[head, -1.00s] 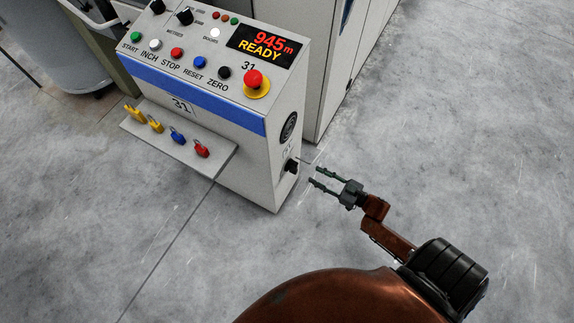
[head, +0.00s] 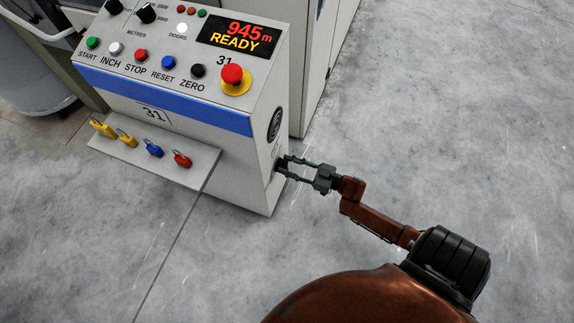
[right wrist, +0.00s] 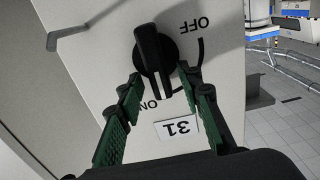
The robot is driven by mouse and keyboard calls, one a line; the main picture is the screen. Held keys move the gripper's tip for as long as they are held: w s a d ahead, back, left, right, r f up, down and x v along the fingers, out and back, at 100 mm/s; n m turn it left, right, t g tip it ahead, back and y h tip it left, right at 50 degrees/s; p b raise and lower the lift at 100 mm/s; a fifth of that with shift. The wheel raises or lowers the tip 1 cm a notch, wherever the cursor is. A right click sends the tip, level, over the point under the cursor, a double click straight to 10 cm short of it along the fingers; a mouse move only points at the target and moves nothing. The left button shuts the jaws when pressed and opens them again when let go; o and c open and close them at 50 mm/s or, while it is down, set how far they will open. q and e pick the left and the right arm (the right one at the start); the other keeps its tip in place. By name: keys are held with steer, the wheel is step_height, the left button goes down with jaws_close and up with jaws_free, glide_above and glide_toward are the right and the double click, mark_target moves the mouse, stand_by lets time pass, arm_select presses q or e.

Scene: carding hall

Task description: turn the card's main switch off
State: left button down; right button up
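The main switch is a black rotary knob (right wrist: 152,50) on the side wall of the control cabinet (head: 255,185). In the right wrist view its long grip stands nearly upright in the picture, its lower end by the ON mark (right wrist: 150,104); the OFF mark (right wrist: 194,23) is at upper right. My right gripper (right wrist: 160,78) is open, its green-padded fingers either side of the knob's lower end. I cannot tell whether they touch it. In the head view the right gripper (head: 284,166) reaches the cabinet's side and largely hides the switch. My left gripper is not in view.
The cabinet's top has buttons, a red emergency stop (head: 232,75) and a display (head: 240,37) reading 945m READY. A front shelf (head: 196,168) holds yellow, blue and red padlocks. Floor to the right is clear.

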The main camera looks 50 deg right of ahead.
jaws_close()
stand_by(0.3)
